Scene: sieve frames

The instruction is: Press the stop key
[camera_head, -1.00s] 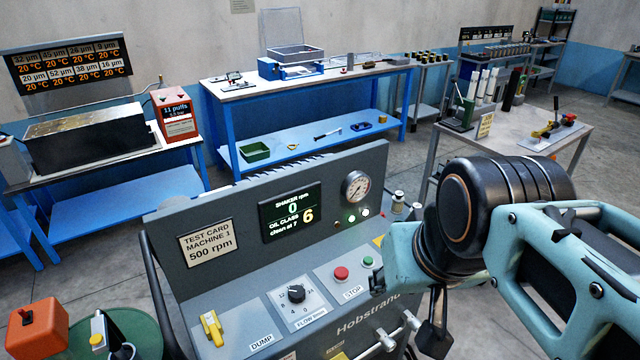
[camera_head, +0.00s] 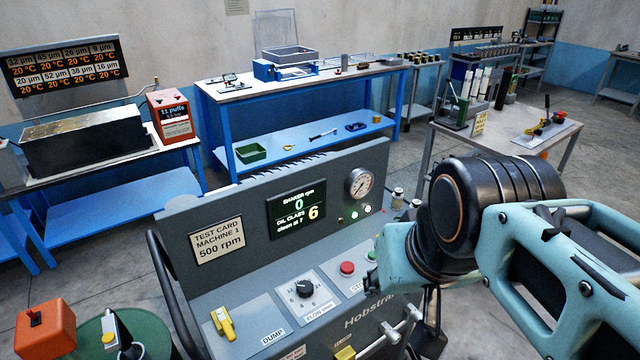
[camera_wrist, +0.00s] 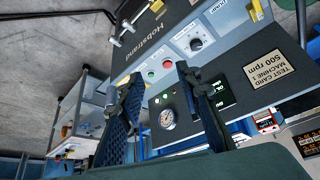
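The stop key is a round red button (camera_head: 347,268) on the sloping front panel of the grey machine (camera_head: 240,290). Its STOP label is partly hidden behind my gripper in the head view. A green button (camera_head: 370,254) sits to its right. My gripper (camera_head: 372,284) is just right of the red button in the head view, with its fingers mostly hidden. In the wrist view my gripper (camera_wrist: 159,74) is open and empty, fingers apart. The red button (camera_wrist: 167,63) and green button (camera_wrist: 152,74) show between the fingertips, farther off; no contact is visible.
The machine carries a flow dial (camera_head: 304,289), a yellow dump lever (camera_head: 222,323), a display (camera_head: 296,215) reading 0 rpm and oil class 6, and a gauge (camera_head: 360,182). An orange box (camera_head: 45,327) stands at lower left. Benches stand behind.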

